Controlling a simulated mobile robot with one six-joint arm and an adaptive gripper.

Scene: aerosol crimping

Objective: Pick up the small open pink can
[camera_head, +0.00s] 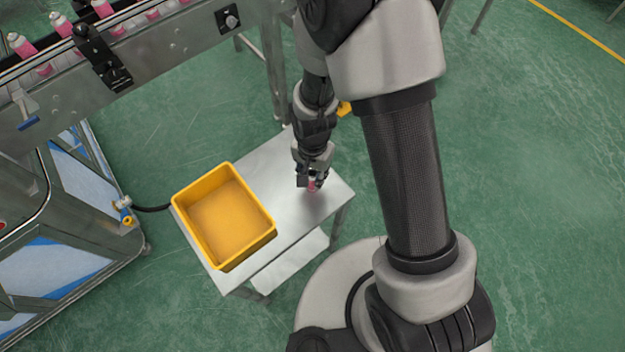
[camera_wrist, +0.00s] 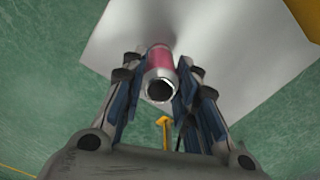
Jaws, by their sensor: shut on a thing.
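The small open pink can (camera_head: 312,186) is at my gripper (camera_head: 313,178) over the right part of the metal table, mostly hidden by the fingers in the head view. In the wrist view the pink can (camera_wrist: 160,68) shows its open, dark mouth and silvery rim toward the camera. My gripper (camera_wrist: 160,85) has one blue-padded finger on each side of the can and is shut on it. I cannot tell whether the can's base touches the table.
The metal table (camera_head: 272,165) carries an empty yellow bin (camera_head: 262,243) left of my gripper. A conveyor (camera_head: 160,58) with several pink cans (camera_head: 62,26) runs along the upper left. A steel-framed machine (camera_head: 50,215) stands at the left. Green floor lies open at the right.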

